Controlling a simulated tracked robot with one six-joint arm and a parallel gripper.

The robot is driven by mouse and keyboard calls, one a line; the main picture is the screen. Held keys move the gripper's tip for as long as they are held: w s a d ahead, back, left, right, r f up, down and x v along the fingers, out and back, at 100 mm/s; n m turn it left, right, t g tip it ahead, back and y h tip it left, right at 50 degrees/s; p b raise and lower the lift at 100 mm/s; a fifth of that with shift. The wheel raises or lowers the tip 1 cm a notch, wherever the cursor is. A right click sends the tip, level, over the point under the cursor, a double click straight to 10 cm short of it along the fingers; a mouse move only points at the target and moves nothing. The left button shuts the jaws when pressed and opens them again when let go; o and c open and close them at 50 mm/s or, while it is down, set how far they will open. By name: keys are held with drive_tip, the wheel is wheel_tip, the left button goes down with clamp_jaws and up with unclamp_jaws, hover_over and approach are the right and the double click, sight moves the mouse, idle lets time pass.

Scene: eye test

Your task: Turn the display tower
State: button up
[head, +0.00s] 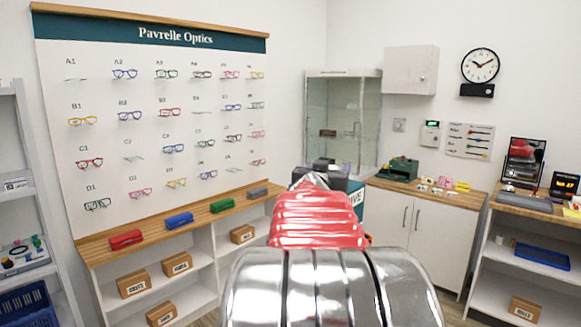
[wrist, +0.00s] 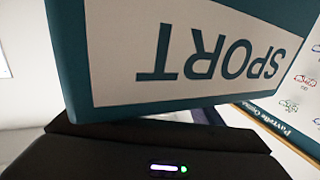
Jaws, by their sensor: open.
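The display tower (head: 356,199) is mostly hidden behind my arm in the head view. A strip of its teal side shows there with a pale label ending in "IVE". In the wrist view the tower (wrist: 215,62) is very close and fills the upper part, teal with a white label reading "SPORT" upside down. My gripper (head: 328,172) shows as dark blocks beyond my red and chrome arm, at the tower. It is open. I cannot tell whether its fingers touch the tower, as the contact is hidden.
A glasses wall board (head: 100,185) stands left, above a shelf with several coloured cases. A glass cabinet (head: 343,115) and a white cupboard (head: 410,222) stand behind the tower. A counter (head: 520,203) is at right, a grey rack (head: 22,130) at far left.

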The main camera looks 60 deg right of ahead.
drive_tip(key=shift+w+d, duration=0.1)
drive_tip(key=shift+d, duration=0.35)
drive_tip(key=shift+c, duration=0.5)
